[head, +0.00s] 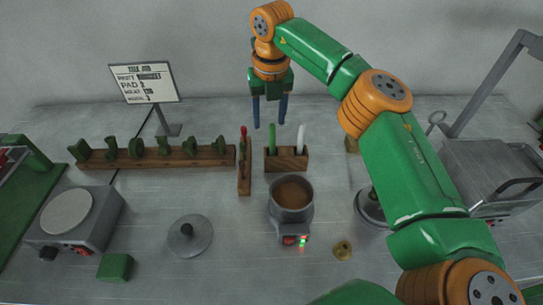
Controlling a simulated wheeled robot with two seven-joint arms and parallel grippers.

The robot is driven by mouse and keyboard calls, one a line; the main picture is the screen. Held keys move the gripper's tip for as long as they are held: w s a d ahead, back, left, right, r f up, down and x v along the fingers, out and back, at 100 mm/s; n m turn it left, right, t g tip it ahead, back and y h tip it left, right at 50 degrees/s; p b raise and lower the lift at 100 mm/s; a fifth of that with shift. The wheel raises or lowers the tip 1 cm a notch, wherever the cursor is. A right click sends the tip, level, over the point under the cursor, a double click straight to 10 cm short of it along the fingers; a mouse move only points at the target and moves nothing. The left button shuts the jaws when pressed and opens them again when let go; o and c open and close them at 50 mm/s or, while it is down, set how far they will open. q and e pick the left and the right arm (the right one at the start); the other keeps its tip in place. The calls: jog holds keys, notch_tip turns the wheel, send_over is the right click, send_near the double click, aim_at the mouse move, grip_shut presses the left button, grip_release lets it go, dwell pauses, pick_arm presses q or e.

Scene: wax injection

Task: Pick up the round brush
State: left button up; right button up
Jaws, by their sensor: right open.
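A small wooden block (287,163) near the middle of the table holds an upright green-handled tool (271,144) and an upright white tool (300,139). A narrow wooden rack (244,180) just left of it holds a thin red-tipped tool (243,138). I cannot tell which of these is the round brush; their lower ends are hidden. My right gripper (270,112) points down with its blue fingers apart and nothing between them. My left gripper is not in view.
A pot of brown liquid (291,198) stands in front of the block. A round lid (190,236), hotplate (74,220), green cube (115,267) and brass piece (342,250) lie nearby. A long rack (155,158) with several green pieces and a sign (143,82) are left.

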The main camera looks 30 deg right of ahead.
jog(key=p, duration=0.2)
send_over(272, 155)
jog(key=f, duration=0.6)
jog(key=shift+w+d, duration=0.2)
jog(key=shift+d, duration=0.05)
jog(key=shift+w+f, duration=0.1)
grip_shut()
